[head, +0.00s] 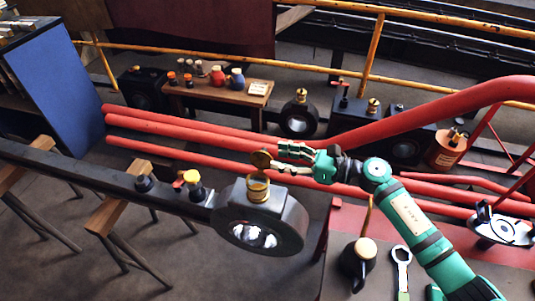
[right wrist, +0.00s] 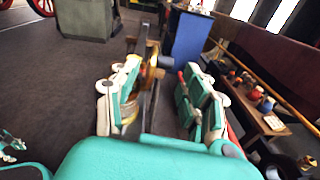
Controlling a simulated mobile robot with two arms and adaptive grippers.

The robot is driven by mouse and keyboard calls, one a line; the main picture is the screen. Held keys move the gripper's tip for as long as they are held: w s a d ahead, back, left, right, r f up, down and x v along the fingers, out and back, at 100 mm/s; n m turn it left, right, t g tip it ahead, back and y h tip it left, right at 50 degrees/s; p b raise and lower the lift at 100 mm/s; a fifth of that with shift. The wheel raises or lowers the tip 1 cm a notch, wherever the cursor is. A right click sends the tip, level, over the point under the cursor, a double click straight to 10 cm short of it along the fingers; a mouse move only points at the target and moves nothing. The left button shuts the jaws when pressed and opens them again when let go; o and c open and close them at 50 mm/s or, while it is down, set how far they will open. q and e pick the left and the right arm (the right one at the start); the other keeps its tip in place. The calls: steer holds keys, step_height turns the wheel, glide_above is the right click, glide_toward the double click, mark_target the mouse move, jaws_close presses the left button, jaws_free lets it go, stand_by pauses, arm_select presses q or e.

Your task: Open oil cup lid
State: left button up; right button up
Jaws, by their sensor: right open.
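The brass oil cup (head: 257,189) stands on top of the big dark rod end (head: 270,222) in the head view. Its round brass lid (head: 262,160) is tilted up above the cup's mouth. My right gripper (head: 277,156) is open, with its fingertips right beside the raised lid; I cannot tell whether they touch it. In the right wrist view, brass parts of the cup (right wrist: 130,108) show partly behind the left finger of the open right gripper (right wrist: 162,78). Part of my left gripper (right wrist: 10,142) shows small at the lower left edge there.
Red pipes (head: 220,152) run behind the rod. A yellow-topped fitting (head: 192,180) sits on the rod to the left. A black oil can (head: 357,258) and a wrench (head: 401,268) are on the red bench at the front. A wooden table (head: 245,96) holds small containers behind.

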steer(key=v, duration=0.6)
steer(key=shift+d, duration=0.3)
steer(key=shift+s, duration=0.15)
